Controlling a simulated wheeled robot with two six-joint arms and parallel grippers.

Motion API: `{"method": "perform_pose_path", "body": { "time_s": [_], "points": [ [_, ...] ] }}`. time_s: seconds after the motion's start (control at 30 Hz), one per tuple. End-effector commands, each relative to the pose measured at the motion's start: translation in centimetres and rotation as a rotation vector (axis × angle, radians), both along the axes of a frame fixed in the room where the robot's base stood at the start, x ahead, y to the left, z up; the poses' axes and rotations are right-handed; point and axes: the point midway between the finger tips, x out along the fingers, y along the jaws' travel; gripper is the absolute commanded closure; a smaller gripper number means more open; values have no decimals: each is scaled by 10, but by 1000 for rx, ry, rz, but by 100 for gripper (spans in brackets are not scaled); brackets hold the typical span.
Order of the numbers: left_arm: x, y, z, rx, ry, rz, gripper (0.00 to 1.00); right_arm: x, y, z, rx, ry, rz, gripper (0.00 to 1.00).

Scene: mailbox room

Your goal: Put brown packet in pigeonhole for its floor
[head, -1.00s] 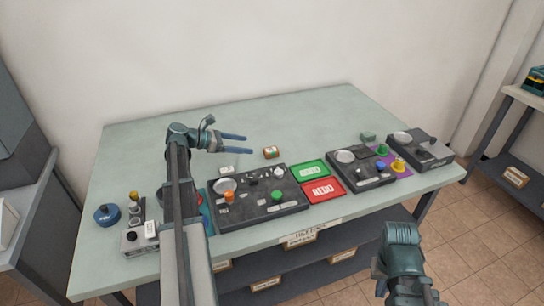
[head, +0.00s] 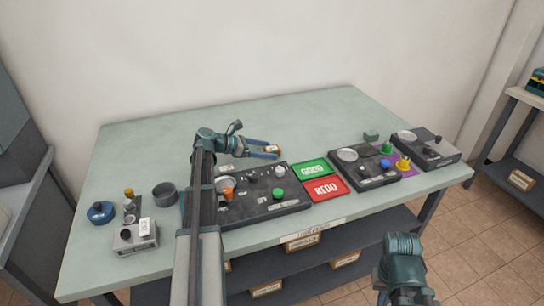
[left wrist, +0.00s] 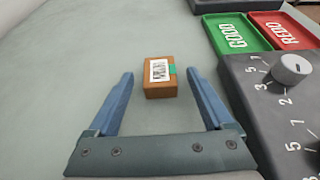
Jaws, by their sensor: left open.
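The brown packet (left wrist: 160,78) is a small box with a white printed label and a green strip. It lies on the table just ahead of and between my left fingertips in the left wrist view. In the head view the packet (head: 272,149) shows at the tips of my left gripper (head: 279,151), partly covered by the fingers. My left gripper (left wrist: 160,87) is open, with one blue finger on each side and a gap to the packet. My right arm shows at the lower right, but its fingers do not. No pigeonholes are recognisable.
A dark panel (head: 262,209) with knobs lies right of the packet. Beside it are a green GOOD tray (head: 312,170) and a red REDO tray (head: 325,189). The table's back (head: 200,130) is clear.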

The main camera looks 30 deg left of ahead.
Motion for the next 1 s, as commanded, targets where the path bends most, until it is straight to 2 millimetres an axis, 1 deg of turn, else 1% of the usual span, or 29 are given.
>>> {"method": "perform_pose_path", "body": {
  "time_s": [0.07,0.27,0.3,0.37,0.4,0.47,0.5,0.57,0.6,0.73,1.0],
  "points": [
    [5,-4,-3,0,0,0,15,0,0,-3,0,0,0,100],
    [5,-4,-2,0,0,1,15,0,0,-2,0,0,0,100],
    [5,-4,-2,0,0,1,22,0,0,-2,0,0,0,100],
    [5,-4,-2,0,0,1,33,0,0,-2,0,0,0,100],
    [5,-4,-2,0,0,1,40,0,0,-2,0,0,0,100],
    [5,-4,-2,0,0,1,51,0,0,-2,0,0,0,100],
    [5,-4,-2,0,0,1,58,0,0,-2,0,0,0,100],
    [5,-4,-2,0,0,1,69,0,0,-2,0,0,0,100],
    [5,-4,-2,0,0,1,76,0,0,-2,0,0,0,100],
    [5,-4,-2,0,0,1,100,0,0,-2,0,0,0,100],
    [5,-4,-1,0,0,1,100,0,0,-1,0,0,0,100]
  ]
}}
